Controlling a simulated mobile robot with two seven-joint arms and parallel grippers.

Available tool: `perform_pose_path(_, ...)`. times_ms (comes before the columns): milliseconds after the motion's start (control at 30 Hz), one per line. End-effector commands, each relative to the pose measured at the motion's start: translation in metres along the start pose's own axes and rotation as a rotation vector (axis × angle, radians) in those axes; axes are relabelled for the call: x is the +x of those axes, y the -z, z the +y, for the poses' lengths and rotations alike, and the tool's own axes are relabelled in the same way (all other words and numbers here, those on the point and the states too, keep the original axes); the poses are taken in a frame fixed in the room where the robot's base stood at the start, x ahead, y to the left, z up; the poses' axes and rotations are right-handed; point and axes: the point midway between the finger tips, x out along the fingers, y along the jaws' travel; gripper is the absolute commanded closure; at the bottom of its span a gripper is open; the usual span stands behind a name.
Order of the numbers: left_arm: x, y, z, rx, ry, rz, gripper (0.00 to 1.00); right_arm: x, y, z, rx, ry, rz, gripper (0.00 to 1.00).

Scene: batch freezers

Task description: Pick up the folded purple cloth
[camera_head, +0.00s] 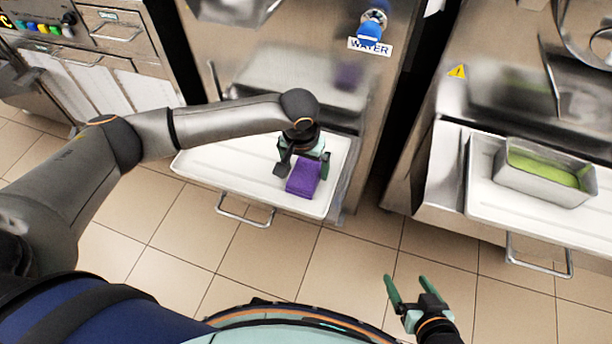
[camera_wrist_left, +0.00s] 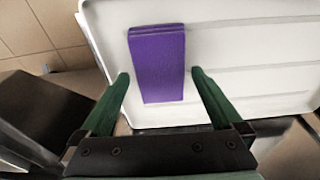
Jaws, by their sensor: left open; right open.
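The folded purple cloth (camera_head: 304,178) lies on a white tray (camera_head: 200,165) in front of the middle machine. In the left wrist view the cloth (camera_wrist_left: 157,62) is a flat purple rectangle ahead of and partly between the two green fingers. My left gripper (camera_head: 302,172) is open over the tray, at the cloth's far side. In the left wrist view its fingers (camera_wrist_left: 160,83) stand apart on either side of the cloth's near end; contact cannot be told. My right gripper (camera_head: 407,284) is open and empty above the floor at the lower right.
The tray has a metal handle (camera_head: 245,212) at its front. A second white tray (camera_head: 482,190) at the right holds a metal pan (camera_head: 540,182) with green contents. A blue knob (camera_head: 369,30) sits above a WATER label. Tiled floor (camera_head: 300,262) lies between me and the machines.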

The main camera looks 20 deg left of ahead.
Motion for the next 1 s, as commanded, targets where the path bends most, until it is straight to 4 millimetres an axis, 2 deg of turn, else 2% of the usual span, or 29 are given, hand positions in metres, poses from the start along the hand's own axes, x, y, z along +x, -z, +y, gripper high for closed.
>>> perform_pose_path(100, 0.013, -0.0004, 0.0, 0.001, 0.0, 0.0, 0.0, 0.0015, -0.0013, 0.0021, -0.001, -0.004, 0.004, 0.15)
perform_pose_path(367, 0.0143, -0.0004, 0.0, 0.002, 0.0, 0.0, 0.0, 0.0004, -0.0027, 0.0029, 0.0, -0.006, -0.001, 0.15)
perform_pose_path(1000, 0.014, -0.0004, -0.0002, 0.001, 0.0, 0.0, 0.71, 0.0008, -0.0043, 0.0014, 0.001, -0.003, -0.004, 0.15)
